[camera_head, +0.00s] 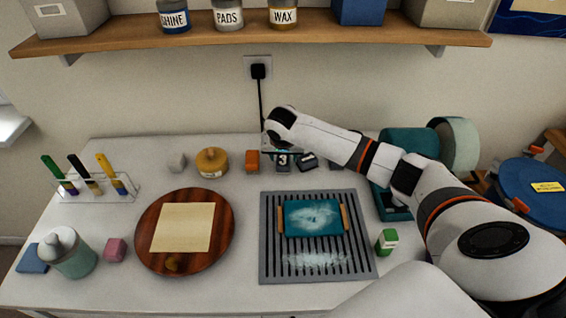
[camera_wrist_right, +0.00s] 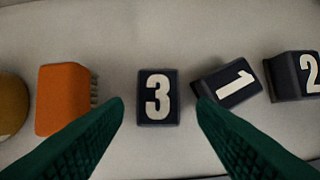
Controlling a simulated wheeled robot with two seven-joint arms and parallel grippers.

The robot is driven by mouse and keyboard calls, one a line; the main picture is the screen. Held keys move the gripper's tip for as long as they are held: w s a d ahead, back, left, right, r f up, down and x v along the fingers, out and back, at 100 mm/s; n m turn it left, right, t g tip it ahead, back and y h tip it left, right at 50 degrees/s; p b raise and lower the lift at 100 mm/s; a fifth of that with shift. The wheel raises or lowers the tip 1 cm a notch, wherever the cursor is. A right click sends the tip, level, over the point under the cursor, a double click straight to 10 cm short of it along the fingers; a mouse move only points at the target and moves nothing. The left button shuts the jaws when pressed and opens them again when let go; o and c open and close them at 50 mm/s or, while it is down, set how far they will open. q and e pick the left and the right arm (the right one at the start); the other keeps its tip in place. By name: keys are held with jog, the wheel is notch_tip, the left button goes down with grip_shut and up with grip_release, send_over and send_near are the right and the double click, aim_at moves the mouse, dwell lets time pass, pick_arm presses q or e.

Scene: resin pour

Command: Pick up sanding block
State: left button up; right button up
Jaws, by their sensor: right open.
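A dark block marked 3 (camera_wrist_right: 158,98) lies on the table, centred ahead of my right gripper's two green fingers in the right wrist view. It also shows in the head view (camera_head: 283,162), partly hidden under the gripper. My right gripper (camera_wrist_right: 160,110) is open and empty, above and short of that block. A tilted dark block marked 1 (camera_wrist_right: 230,84) and a dark block marked 2 (camera_wrist_right: 295,77) lie to its right. Which of the numbered blocks is the sanding block I cannot tell. My left gripper is not in view.
An orange brush (camera_wrist_right: 62,98) lies left of block 3. A round wooden turntable (camera_head: 150,250) holds a tan sheet. A grey slatted rack (camera_head: 268,265) holds a teal tray (camera_head: 313,216). A shelf (camera_head: 150,42) runs above the table. Bare table lies between turntable and rack.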

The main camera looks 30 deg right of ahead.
aim_at(283, 161)
jog(key=x, duration=0.3)
jog(key=shift+a+f+p, duration=0.1)
jog(key=shift+f+p, duration=0.2)
jog(key=shift+p, duration=0.1)
jog(key=shift+w+f, duration=0.2)
jog(key=shift+f, duration=0.3)
jog(key=c, duration=0.8)
jog(key=shift+o, duration=0.2)
jog(key=shift+r, duration=0.15)
notch_tip(283, 161, up, 10)
jog(key=b, duration=0.1)
jog(key=shift+b, duration=0.4)
